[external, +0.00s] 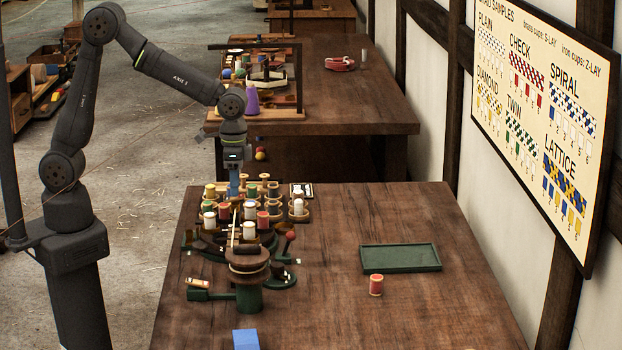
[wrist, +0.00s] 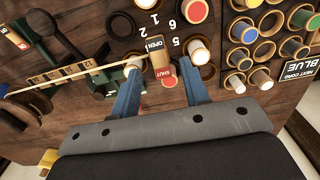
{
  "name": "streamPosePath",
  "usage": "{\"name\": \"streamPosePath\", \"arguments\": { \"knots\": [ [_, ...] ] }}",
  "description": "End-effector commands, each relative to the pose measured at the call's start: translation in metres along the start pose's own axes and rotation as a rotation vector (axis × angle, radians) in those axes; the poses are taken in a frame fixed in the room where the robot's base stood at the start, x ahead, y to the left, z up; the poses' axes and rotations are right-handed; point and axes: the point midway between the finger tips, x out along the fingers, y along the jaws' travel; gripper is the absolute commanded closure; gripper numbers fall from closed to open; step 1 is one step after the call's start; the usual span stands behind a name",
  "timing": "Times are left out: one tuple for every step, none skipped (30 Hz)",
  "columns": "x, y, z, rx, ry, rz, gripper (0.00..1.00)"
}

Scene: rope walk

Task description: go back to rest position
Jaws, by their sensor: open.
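My gripper (external: 235,188) is open, with its fingers pointing down over the cluster of spools on the near bench. In the wrist view, my two blue fingers (wrist: 158,85) stand apart with nothing held. A small wooden tab (wrist: 160,62) with OPEN and SHUT labels shows between the fingertips; I cannot tell whether they touch it. Spools in numbered cups (wrist: 198,52) lie just beyond the fingers. The braiding stand (external: 249,298), with a dark top and green base, stands in front of the spools.
A green tray (external: 400,258) and a red spool (external: 376,285) sit on the right of the bench (external: 440,310). A rack of cups (wrist: 262,50) with a BLUE sign (wrist: 300,68) is at right. The bench's right side is mostly clear.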

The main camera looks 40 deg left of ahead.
Motion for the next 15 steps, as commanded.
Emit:
{"name": "streamPosePath", "arguments": {
  "knots": [
    [-0.012,0.0,0.0,0.0,0.006,0.0,0.58],
    [-0.018,0.0,0.0,0.0,0.005,0.0,0.58],
    [-0.026,0.0,0.0,0.0,0.006,0.0,0.58],
    [-0.032,0.0,0.0,0.0,0.006,0.0,0.58],
    [-0.038,0.0,0.0,0.0,0.006,0.0,0.58],
    [-0.046,0.0,0.0,0.0,0.006,0.0,0.58],
    [-0.052,0.0,0.0,0.0,0.006,0.0,0.58],
    [-0.058,0.0,0.0,0.0,0.006,0.0,0.58],
    [-0.066,0.0,0.0,0.0,0.006,0.0,0.58],
    [-0.072,0.0,0.0,0.0,0.006,0.0,0.58],
    [-0.078,0.0,0.0,0.0,0.007,0.0,0.58],
    [-0.086,0.0,0.0,0.0,0.007,0.0,0.58],
    [-0.092,0.0,0.0,0.0,0.006,0.0,0.58],
    [-0.098,0.0,0.0,0.0,0.006,0.0,0.58],
    [-0.106,0.0,0.0,0.0,0.006,0.0,0.58]
  ]
}}
